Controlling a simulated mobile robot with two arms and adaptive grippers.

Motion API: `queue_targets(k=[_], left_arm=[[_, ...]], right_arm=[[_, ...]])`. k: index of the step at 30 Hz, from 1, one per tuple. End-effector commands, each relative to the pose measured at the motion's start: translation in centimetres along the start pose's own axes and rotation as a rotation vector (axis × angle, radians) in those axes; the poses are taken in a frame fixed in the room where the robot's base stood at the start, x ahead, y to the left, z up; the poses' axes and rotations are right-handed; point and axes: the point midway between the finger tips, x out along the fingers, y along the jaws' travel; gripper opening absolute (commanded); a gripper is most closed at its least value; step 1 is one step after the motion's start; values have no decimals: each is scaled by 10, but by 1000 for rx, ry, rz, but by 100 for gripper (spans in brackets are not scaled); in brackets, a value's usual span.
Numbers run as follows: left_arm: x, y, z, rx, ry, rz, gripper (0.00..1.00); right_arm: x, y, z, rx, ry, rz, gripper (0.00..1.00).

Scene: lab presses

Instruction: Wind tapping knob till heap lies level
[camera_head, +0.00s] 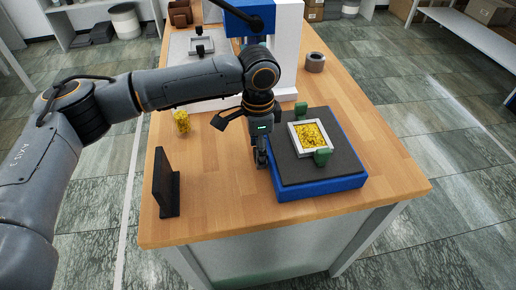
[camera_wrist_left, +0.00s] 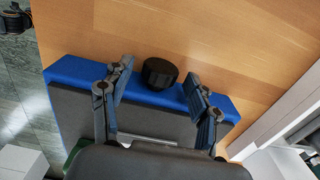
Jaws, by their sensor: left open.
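The tapping knob (camera_wrist_left: 160,73) is a short black cylinder beside the blue edge of the tapping base (camera_wrist_left: 78,70). In the head view my left gripper and arm hide it. My left gripper (camera_head: 261,160) points down at the left side of the base (camera_head: 322,187). In the wrist view the open fingers of this gripper (camera_wrist_left: 156,80) stand on either side of the knob, with gaps to it. The yellow heap (camera_head: 311,136) lies in a white square frame (camera_head: 297,142) on the dark top; how level it is I cannot tell. My right gripper is out of view.
Green blocks (camera_head: 322,157) hold the frame. A black upright plate (camera_head: 166,182) and a jar of yellow pieces (camera_head: 181,121) stand left on the wooden table (camera_head: 220,215). A blue and white press (camera_head: 287,50) stands behind, with a grey ring (camera_head: 315,62) right of it.

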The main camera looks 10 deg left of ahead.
Motion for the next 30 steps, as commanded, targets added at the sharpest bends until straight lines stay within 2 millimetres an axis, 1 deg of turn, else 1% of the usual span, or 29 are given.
queue_targets(k=[3,10,11,12,14,15,17,18,19,23,26,30], left_arm=[[5,0,0,0,1,0,61],[5,0,0,-1,1,0,61],[5,0,0,-1,1,0,59],[5,0,0,-1,1,0,50],[5,0,0,-1,1,0,38],[5,0,0,-1,1,0,30],[5,0,0,-1,1,0,18],[5,0,0,-1,1,0,10],[5,0,0,-1,1,0,7],[4,0,0,0,0,-8,7],[3,2,1,2,-4,-44,7],[2,5,1,4,-5,-140,7]], right_arm=[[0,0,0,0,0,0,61],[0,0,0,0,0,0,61],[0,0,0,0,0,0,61],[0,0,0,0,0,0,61],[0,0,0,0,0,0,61],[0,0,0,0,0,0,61],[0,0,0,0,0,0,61],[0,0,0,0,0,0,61],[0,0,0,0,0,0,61],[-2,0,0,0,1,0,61],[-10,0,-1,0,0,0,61],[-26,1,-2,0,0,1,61]])
